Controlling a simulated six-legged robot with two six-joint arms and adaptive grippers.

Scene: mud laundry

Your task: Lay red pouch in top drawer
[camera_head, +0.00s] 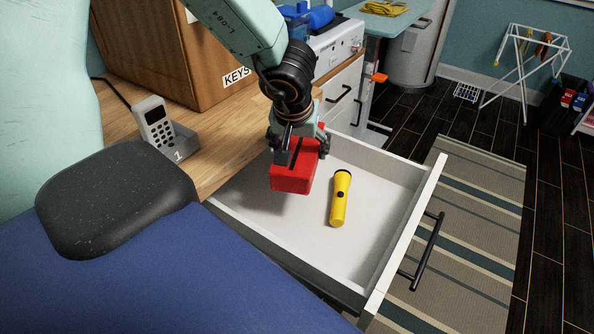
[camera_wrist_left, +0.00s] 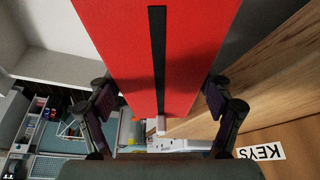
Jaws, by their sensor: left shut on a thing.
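The red pouch (camera_head: 292,174) is a boxy red thing with a black strip along it. My left gripper (camera_head: 299,147) is shut on it and holds it over the open top drawer (camera_head: 256,217), near the drawer's left inner side. The pouch (camera_wrist_left: 193,45) fills the upper middle of the left wrist view, between the two fingers (camera_wrist_left: 160,105). The drawer is white inside, pulled out, with a dark handle on its front. A yellow flashlight (camera_head: 340,199) lies in the drawer, to the right of the pouch. My right gripper is not in view.
A wooden cabinet marked KEYS (camera_head: 160,50) stands on the wooden counter (camera_head: 218,152) behind the drawer. A grey handset in a stand (camera_head: 155,122) is on the counter at left. A striped rug (camera_head: 465,220) lies beyond the drawer handle (camera_head: 426,250). The drawer floor right of the flashlight is clear.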

